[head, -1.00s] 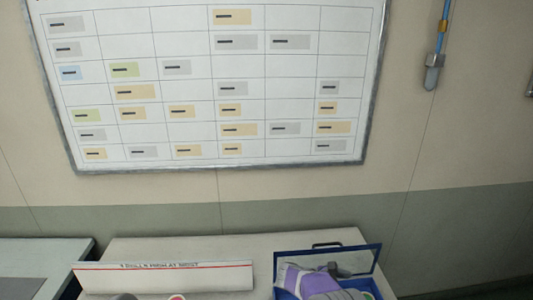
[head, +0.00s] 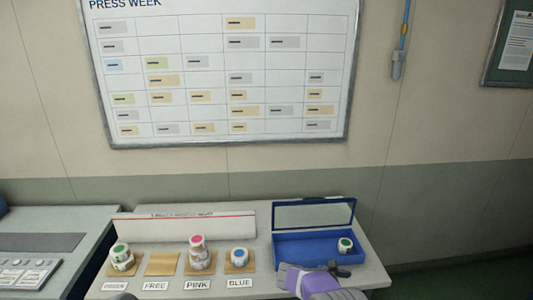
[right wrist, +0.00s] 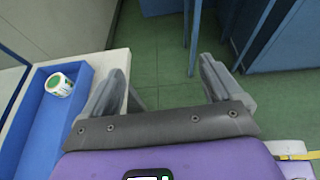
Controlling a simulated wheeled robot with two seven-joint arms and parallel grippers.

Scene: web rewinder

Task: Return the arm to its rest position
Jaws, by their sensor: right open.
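My right gripper (head: 340,270) is at the front edge of the table, just in front of the blue box, with its purple wrist below. In the right wrist view the right gripper (right wrist: 160,72) is open, with nothing between its fingers. One finger is over the pale table edge and the green floor shows between them. The open blue box (head: 300,253) holds one white roll with a green label (head: 345,245); this roll (right wrist: 59,85) also shows in the right wrist view.
On the table (head: 170,287), a green-topped roll (head: 121,253), a pink-topped stack (head: 198,252) and a blue-topped roll (head: 239,257) stand on labelled pads. The FREE pad (head: 162,264) is bare. A control panel (head: 25,272) is left; blue frames (right wrist: 270,35) stand beyond the gripper.

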